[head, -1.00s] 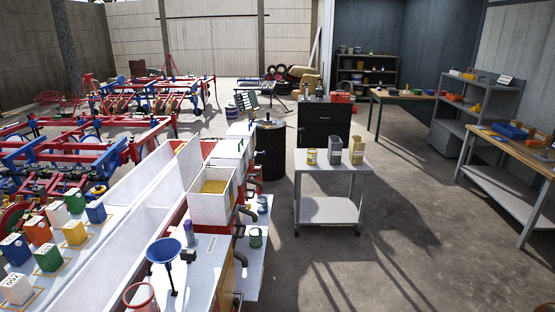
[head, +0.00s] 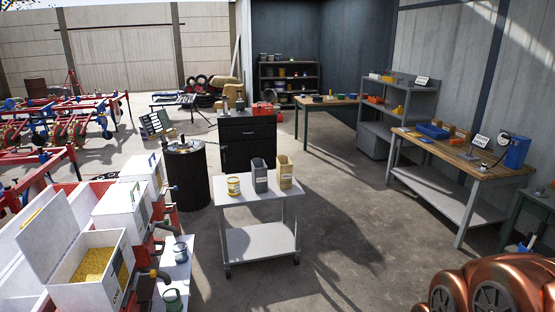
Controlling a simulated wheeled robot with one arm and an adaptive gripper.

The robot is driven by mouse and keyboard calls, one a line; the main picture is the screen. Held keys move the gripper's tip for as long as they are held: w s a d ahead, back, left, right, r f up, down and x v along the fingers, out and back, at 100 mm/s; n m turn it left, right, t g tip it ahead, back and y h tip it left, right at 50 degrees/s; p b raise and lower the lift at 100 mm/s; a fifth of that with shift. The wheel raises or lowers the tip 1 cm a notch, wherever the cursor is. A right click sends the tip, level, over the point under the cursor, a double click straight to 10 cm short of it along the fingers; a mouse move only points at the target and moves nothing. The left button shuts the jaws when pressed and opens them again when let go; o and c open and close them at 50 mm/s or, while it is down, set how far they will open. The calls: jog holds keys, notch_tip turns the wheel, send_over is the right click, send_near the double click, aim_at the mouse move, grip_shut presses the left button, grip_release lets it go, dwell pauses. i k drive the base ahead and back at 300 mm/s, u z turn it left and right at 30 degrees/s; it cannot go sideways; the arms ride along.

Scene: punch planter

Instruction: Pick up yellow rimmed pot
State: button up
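A small round pot (head: 233,185) with yellow bands at its rim and a pale label stands upright on the left of the white cart's top (head: 228,199). It is small in the head view, so its details are hard to read. My gripper is not in view. A copper-coloured rounded part at the bottom right looks like part of my arm, and nothing shows it near the pot.
A grey container (head: 260,178) and a tan container (head: 284,173) stand right of the pot. A black drum (head: 187,180) and a black cabinet (head: 247,143) are behind. White planter boxes (head: 92,272) fill the lower left. Floor right of the cart (head: 365,235) is clear.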

aim_at(234, 186)
jog(key=i, duration=3.85)
jog(key=u, duration=3.4)
